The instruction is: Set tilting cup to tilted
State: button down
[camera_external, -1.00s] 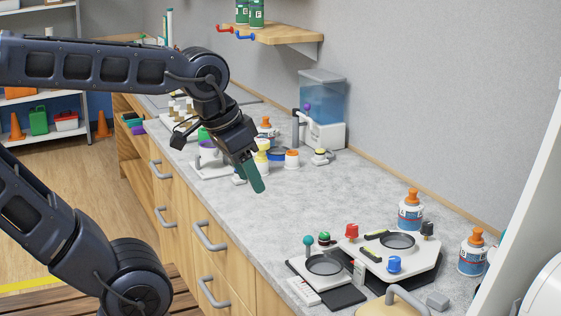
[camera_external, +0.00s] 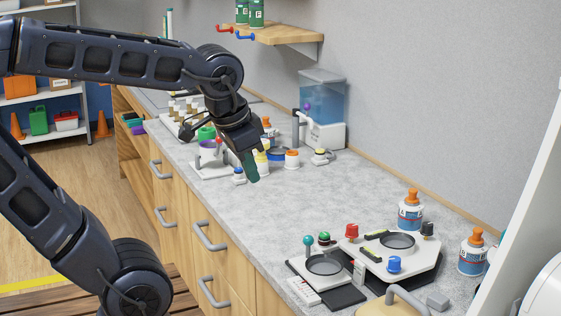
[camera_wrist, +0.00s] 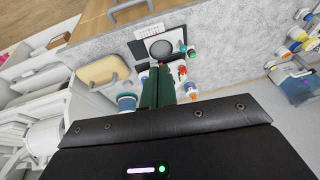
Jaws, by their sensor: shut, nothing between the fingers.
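What looks like the tilting cup (camera_external: 208,152) is a white and purple cup on a white stand with a grey post, at the left of the counter in the external view. It seems roughly upright, but its exact tilt is too small to tell. My gripper (camera_external: 251,172) is just to the right of the stand, above the counter, pointing down with its green fingers together and empty. The wrist view shows the closed green fingers (camera_wrist: 158,88) from behind; I cannot make out the cup there.
A blue water dispenser (camera_external: 322,105) stands against the wall. Small bottles and an orange-topped jar (camera_external: 291,159) stand close to the gripper. A control panel (camera_external: 405,262) and orange-capped bottles (camera_external: 410,211) are at the front right. The middle counter (camera_external: 330,200) is clear.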

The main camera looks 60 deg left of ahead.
jog(key=w+a+f+m+g+y, duration=0.2)
jog(key=w+a+f+m+y, duration=0.3)
jog(key=a, duration=1.1)
jog(key=w+a+f+m+g+y, duration=0.2)
jog(key=w+a+f, duration=0.6)
jog(key=a, duration=0.8)
jog(key=w+a+f+m+g+y, duration=0.1)
jog(key=w+a+f+m+y, duration=0.5)
jog(key=a, duration=1)
jog(key=shift+w+f+m+g+y, duration=0.25)
jog(key=shift+w+m+g+y, duration=0.15)
jog(key=shift+w+m+y, duration=0.55)
jog(key=shift+s, duration=0.2)
send_near(220, 143)
notch_tip(220, 143, down, 4)
jog(key=a, duration=0.2)
jog(key=shift+s+a+r, duration=0.1)
jog(key=shift+a+r, duration=0.3)
jog(key=shift+a, duration=0.3)
jog(key=shift+a+r, duration=0.45)
jog(key=shift+a, duration=0.25)
jog(key=shift+a+r, duration=0.4)
jog(key=shift+a, duration=0.3)
jog(key=shift+r+h, duration=0.15)
jog(key=shift+h, duration=0.2)
